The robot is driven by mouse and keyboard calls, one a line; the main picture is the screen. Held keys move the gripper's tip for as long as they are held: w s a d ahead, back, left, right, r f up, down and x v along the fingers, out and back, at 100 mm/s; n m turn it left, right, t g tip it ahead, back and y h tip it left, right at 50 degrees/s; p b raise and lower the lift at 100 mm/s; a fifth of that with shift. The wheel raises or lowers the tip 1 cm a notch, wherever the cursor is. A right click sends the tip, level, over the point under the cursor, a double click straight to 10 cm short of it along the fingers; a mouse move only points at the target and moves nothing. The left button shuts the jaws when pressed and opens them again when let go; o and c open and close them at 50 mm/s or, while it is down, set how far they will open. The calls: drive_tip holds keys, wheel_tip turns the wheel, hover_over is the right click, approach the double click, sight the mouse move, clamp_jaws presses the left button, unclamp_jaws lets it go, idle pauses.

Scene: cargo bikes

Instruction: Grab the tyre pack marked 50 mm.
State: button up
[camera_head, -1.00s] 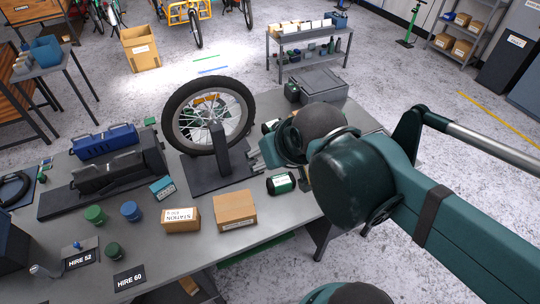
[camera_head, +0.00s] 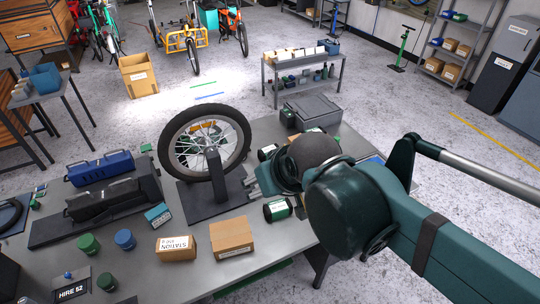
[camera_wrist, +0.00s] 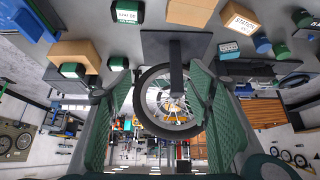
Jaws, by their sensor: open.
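My gripper (camera_head: 258,180) is open above the bench, beside the wheel stand; nothing is between its fingers (camera_wrist: 163,85) in the wrist view. A dark cylindrical pack with a white label (camera_head: 277,209) lies on the bench just in front of my gripper. A second similar labelled pack (camera_head: 267,152) lies behind it, partly hidden by my gripper. In the wrist view, labelled dark packs show at the top (camera_wrist: 127,12), at the left (camera_wrist: 72,70) and near the left finger (camera_wrist: 117,63). The size markings are too small to read, so I cannot tell which is 50 mm.
An upright bicycle wheel (camera_head: 165,150) on a dark stand (camera_head: 216,196) is close left of my gripper. Cardboard boxes (camera_head: 231,238) and (camera_head: 174,248) stand at the front. A grey case (camera_head: 312,110) is at the back. Small green and blue tubs (camera_head: 124,239) stand front left.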

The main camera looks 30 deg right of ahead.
drive_tip(key=shift+o, duration=0.5)
drive_tip(key=w+d+r+m+g+b, duration=0.2)
drive_tip(key=w+d+r+m, duration=0.25)
drive_tip(key=w+r, duration=0.85)
drive_tip(key=w+d+r+m+g+b, duration=0.15)
drive_tip(key=w+d+m, duration=0.35)
drive_tip(key=w, duration=0.7)
drive_tip(key=w+d+f+m+g+b, duration=0.1)
drive_tip(key=w+d+f+m+g, duration=0.1)
drive_tip(key=w+d+f+m, duration=0.65)
drive_tip(key=w+d+f+n+g+b, duration=0.15)
drive_tip(key=w+d, duration=0.45)
drive_tip(key=w, duration=0.7)
drive_tip(key=shift+m, duration=0.45)
wheel_tip(320, 180, down, 33)
drive_tip(key=shift+w+d+f, duration=0.15)
drive_tip(key=shift+f, duration=0.3)
drive_tip(key=shift+f, duration=0.15)
